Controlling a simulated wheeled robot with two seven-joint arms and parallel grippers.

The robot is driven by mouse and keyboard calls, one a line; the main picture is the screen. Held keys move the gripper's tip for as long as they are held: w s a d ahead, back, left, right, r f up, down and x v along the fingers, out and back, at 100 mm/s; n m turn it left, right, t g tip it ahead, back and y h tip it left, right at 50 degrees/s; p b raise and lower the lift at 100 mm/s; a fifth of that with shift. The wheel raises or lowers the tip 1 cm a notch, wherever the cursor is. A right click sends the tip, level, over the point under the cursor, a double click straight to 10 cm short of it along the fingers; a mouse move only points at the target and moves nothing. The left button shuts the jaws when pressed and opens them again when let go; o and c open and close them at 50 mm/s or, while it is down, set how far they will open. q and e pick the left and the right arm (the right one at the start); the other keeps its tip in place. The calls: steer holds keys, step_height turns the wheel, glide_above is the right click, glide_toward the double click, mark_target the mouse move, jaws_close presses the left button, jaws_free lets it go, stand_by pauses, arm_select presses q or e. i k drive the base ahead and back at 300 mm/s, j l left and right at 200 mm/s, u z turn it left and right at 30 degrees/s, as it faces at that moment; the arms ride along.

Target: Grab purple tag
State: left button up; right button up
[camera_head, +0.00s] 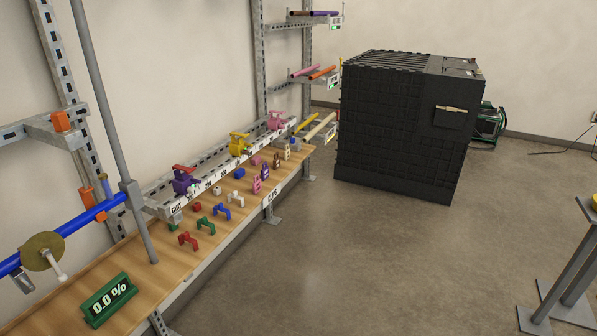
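A small purple tag (265,171) stands on the wooden shelf (142,257) in the left half of the head view. It is in a row of similar tags, between a pink tag (256,185) and a brown tag (277,160), with a beige tag (287,152) farther back. Neither of my grippers shows in the head view.
Coloured clips (222,210) and small blocks lie on the shelf. Purple, yellow (239,144) and pink valves sit on the rail behind. A black crate (400,130) stands behind clear floor.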

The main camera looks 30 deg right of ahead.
mark_target(265, 172)
steer(key=z, duration=0.8)
steer(key=i+l, duration=0.4)
steer(key=i, duration=0.25)
steer(key=i+l+u, duration=0.1)
steer(key=i+l, duration=0.3)
steer(key=i, duration=0.25)
steer(key=i+l, duration=0.45)
steer(key=i, duration=0.2)
steer(key=j+u, duration=0.05)
